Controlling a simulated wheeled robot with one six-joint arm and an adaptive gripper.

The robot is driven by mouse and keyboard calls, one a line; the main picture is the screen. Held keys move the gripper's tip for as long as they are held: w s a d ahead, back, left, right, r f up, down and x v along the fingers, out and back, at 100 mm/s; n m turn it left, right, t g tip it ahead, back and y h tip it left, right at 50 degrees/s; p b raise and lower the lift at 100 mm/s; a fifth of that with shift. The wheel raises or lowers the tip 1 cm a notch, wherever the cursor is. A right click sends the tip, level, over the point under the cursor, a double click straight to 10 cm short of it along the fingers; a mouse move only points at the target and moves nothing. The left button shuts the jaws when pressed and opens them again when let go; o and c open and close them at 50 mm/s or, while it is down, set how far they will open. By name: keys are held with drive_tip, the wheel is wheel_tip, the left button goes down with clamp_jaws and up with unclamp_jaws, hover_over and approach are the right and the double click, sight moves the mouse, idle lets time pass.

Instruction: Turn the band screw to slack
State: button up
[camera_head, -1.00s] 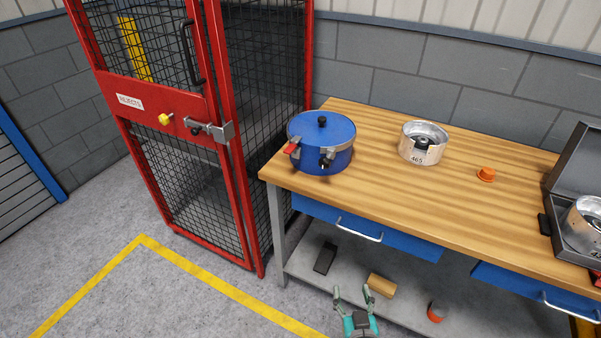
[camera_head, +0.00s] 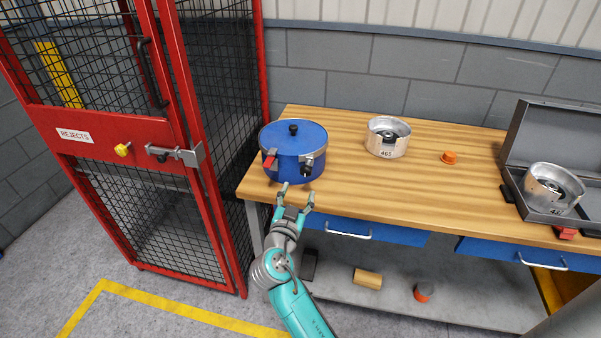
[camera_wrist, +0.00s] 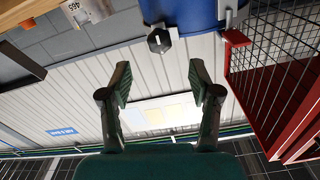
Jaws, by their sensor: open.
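A blue round drum (camera_head: 292,140) with a black lid knob stands at the left end of the wooden bench. A metal band runs round it, with a black screw knob (camera_head: 307,170) at its front right and a red lever (camera_head: 269,161) at its front left. My gripper (camera_head: 297,194) is open and empty, just in front of and below the drum, apart from it. In the wrist view the screw knob (camera_wrist: 160,40) shows beyond and between my open fingertips (camera_wrist: 159,72), with the blue drum (camera_wrist: 182,10) at the top edge.
The red REJECTS cage (camera_head: 112,140) stands close on the left. On the bench (camera_head: 350,185) are a metal housing (camera_head: 387,138), an orange cap (camera_head: 449,157) and an open grey case (camera_head: 512,180) holding another housing. Blue drawers (camera_head: 385,234) and a lower shelf lie below.

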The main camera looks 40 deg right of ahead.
sight(305, 174)
drive_tip(key=x, duration=0.9)
drive_tip(key=shift+w+d, duration=0.2)
drive_tip(key=shift+d, duration=0.1)
drive_tip(key=shift+c, duration=0.2)
drive_tip(key=c, duration=1.1)
